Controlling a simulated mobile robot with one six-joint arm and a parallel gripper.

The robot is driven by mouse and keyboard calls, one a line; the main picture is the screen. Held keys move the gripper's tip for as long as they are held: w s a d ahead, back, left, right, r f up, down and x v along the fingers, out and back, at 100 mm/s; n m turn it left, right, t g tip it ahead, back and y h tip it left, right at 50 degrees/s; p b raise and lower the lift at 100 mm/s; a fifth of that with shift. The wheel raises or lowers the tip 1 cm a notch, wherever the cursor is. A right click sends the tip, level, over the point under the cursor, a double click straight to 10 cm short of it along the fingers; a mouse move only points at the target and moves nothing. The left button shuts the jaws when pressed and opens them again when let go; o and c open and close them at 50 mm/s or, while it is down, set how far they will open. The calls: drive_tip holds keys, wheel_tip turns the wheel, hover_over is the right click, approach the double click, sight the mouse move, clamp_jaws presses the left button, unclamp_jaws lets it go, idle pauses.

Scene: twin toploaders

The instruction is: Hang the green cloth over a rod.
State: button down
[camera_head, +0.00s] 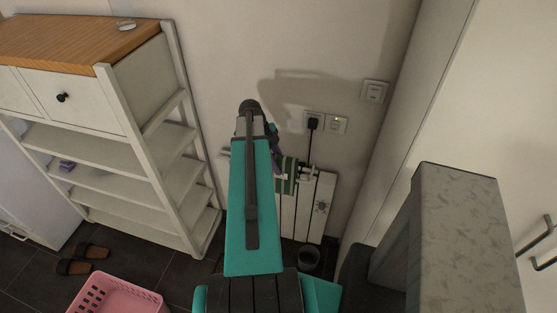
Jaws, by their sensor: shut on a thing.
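The green cloth (289,177), with pale stripes, shows in part just right of my teal arm, in front of the white radiator (322,205). My gripper (279,166) is mostly hidden behind my arm; a small part shows at the cloth's left side. It is shut on the cloth. The arm hides the cloth's left part. I cannot tell whether the cloth touches the radiator or a rod, and no rod can be made out clearly.
A white shelf unit (115,150) with a wooden top stands left. A pink basket (117,296) and brown slippers (82,259) are on the dark floor. A black plug (313,123) and cord hang above the radiator. A dark bin (308,258) stands below.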

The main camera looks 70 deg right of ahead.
drive_tip(key=shift+f+b, duration=3.1)
drive_tip(key=shift+f, duration=1.9)
drive_tip(key=c, duration=1.2)
unclamp_jaws()
drive_tip(key=shift+o, duration=0.2)
drive_tip(key=shift+r, duration=0.2)
drive_tip(key=shift+b+v, duration=1.3)
drive_tip(key=shift+v, duration=5.4)
drive_tip(key=shift+w, duration=0.1)
